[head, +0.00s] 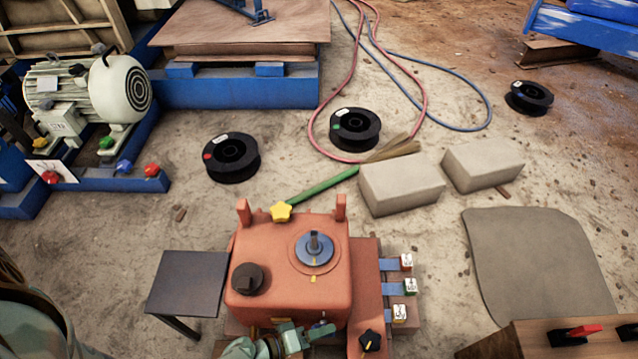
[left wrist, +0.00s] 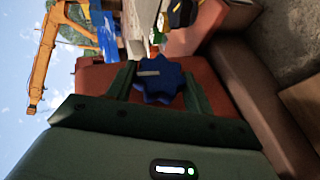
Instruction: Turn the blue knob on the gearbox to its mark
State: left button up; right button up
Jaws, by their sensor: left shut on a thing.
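The orange-red gearbox (head: 290,295) stands at the bottom centre of the head view. My left gripper (head: 300,338) is low at its front side. In the left wrist view, its two dark green fingers (left wrist: 158,88) are shut on a lobed blue knob (left wrist: 160,82), one finger on each side. The knob has a pale pointer line (left wrist: 148,73) on its face. In the head view the gripper mostly hides this knob. I cannot make out the knob's mark. A separate blue dial (head: 316,250) with a grey handle sits on the gearbox's top. My right gripper is not in view.
The gearbox also carries a black round knob (head: 248,278), a yellow star knob (head: 281,212) and a black star knob (head: 370,341). Numbered tags (head: 410,287) stick out at its right. A dark side table (head: 187,283) stands left. Grey blocks (head: 400,184) lie behind.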

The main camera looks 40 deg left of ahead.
pick_arm(q)
jog(key=shift+w+a+t, duration=0.1)
jog(key=shift+a+t, duration=0.1)
jog(key=shift+t, duration=0.1)
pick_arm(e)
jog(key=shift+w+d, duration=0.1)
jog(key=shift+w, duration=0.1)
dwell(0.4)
pick_arm(q)
jog(key=o, duration=1)
jog(key=shift+f, duration=0.1)
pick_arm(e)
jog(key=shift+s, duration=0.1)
pick_arm(q)
jog(key=shift+s+a, duration=0.1)
jog(key=shift+s, duration=0.2)
jog(key=p+v, duration=0.4)
jog(key=v, duration=1.1)
jog(key=shift+s+a, duration=0.2)
jog(key=shift+a, duration=0.2)
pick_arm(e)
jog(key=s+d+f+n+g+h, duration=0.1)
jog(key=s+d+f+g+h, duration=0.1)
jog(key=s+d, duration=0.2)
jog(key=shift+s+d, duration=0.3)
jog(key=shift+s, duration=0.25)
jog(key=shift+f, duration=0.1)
